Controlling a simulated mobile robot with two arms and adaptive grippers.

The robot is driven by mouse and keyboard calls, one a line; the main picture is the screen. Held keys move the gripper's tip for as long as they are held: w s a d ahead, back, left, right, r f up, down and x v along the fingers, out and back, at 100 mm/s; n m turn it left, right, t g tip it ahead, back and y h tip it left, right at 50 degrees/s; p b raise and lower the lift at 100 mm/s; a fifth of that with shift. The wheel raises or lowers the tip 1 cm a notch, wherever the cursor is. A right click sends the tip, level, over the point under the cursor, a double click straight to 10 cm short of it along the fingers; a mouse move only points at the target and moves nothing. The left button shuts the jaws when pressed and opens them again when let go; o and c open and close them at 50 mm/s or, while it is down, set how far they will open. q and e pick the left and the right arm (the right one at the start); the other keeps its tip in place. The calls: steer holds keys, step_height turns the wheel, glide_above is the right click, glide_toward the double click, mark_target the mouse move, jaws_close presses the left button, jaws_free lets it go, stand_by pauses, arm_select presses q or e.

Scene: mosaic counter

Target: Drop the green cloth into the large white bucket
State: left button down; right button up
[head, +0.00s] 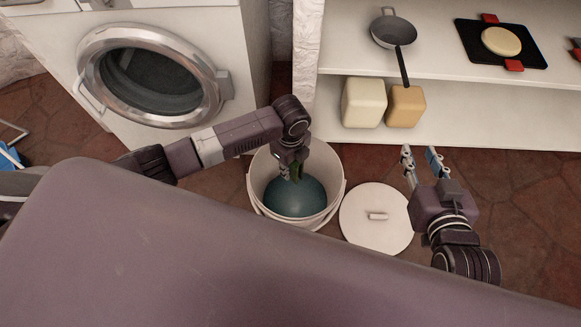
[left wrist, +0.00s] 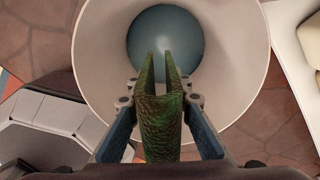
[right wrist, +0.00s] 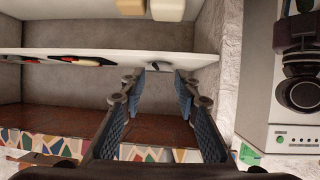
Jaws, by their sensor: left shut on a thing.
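The large white bucket (head: 332,160) stands on the floor with a round teal thing (head: 296,198) at its bottom. In the left wrist view the bucket's wall (left wrist: 100,52) surrounds the teal thing (left wrist: 165,38). My left gripper (head: 293,168) is over the bucket's mouth, pointing down. It is shut on the green cloth (left wrist: 160,120), which is folded between the fingers and hangs above the teal thing; little of the cloth shows in the head view. My right gripper (head: 422,158) is open and empty, to the right of the bucket, with spread fingers (right wrist: 152,80).
A white lid (head: 376,232) lies on the floor right of the bucket. A white shelf unit (head: 460,125) behind holds a pan (head: 394,32), two blocks (head: 363,102) and a black board (head: 480,48). A washing machine (head: 215,30) stands at the left.

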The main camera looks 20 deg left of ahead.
arm_select(q)
steer(key=shift+f, duration=0.3)
arm_select(e)
steer(key=shift+w+a+r+t, duration=0.2)
steer(key=shift+w+r+t, duration=0.15)
steer(key=shift+r, duration=0.4)
steer(key=shift+w+a+r+t, duration=0.15)
steer(key=shift+w+r+t, duration=0.2)
steer(key=shift+r, duration=0.35)
arm_select(q)
steer(key=c, duration=1.7)
jaws_free()
steer(key=shift+o, duration=0.2)
steer(key=shift+r, duration=0.1)
step_height(320, 180, up, 12)
steer(key=shift+f, duration=0.1)
